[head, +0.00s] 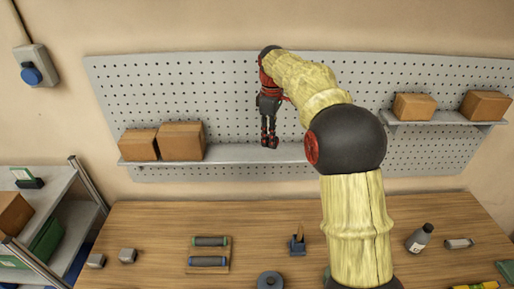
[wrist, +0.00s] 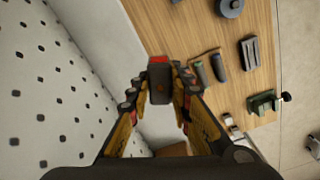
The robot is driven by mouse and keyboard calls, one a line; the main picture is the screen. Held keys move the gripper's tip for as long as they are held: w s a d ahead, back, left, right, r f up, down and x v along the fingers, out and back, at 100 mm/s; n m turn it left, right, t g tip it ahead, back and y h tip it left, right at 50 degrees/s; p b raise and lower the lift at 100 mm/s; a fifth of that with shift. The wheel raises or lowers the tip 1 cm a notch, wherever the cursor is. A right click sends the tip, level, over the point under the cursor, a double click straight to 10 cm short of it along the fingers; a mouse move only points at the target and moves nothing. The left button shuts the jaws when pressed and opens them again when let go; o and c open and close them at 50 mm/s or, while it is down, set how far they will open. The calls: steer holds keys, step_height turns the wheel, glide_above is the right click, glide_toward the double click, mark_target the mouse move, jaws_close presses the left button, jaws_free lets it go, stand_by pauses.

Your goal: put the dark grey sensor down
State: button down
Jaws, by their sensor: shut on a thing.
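The dark grey sensor (wrist: 159,86) is a small dark block between my fingers in the wrist view, with a red patch at its far end. My gripper (wrist: 160,78) is shut on it, one finger on each side. In the head view my gripper (head: 269,142) points down in front of the pegboard, near the lower left shelf (head: 290,153) and well above the table. The sensor is too small to make out apart from the fingers there. I cannot tell from the frames whether it touches the shelf.
Two cardboard boxes (head: 180,141) stand on the shelf's left part; its stretch near my gripper looks bare. Another shelf (head: 445,118) on the right holds boxes. The wooden table (head: 150,225) carries a tray with two rollers (head: 208,254), a tape reel (head: 270,280) and a bottle (head: 419,239).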

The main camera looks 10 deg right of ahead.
glide_above(260, 158)
step_height(260, 158, down, 5)
steer(key=shift+s+d+f+p, duration=0.1)
steer(key=shift+s+f+p, duration=0.1)
steer(key=shift+p, duration=0.2)
steer(key=shift+w+f, duration=0.2)
steer(key=shift+f, duration=0.2)
steer(key=shift+w+f+p, duration=0.1)
steer(key=shift+f+p, duration=0.2)
steer(key=shift+f, duration=1.25)
steer(key=shift+f, duration=0.1)
steer(key=c, duration=1.6)
jaws_free()
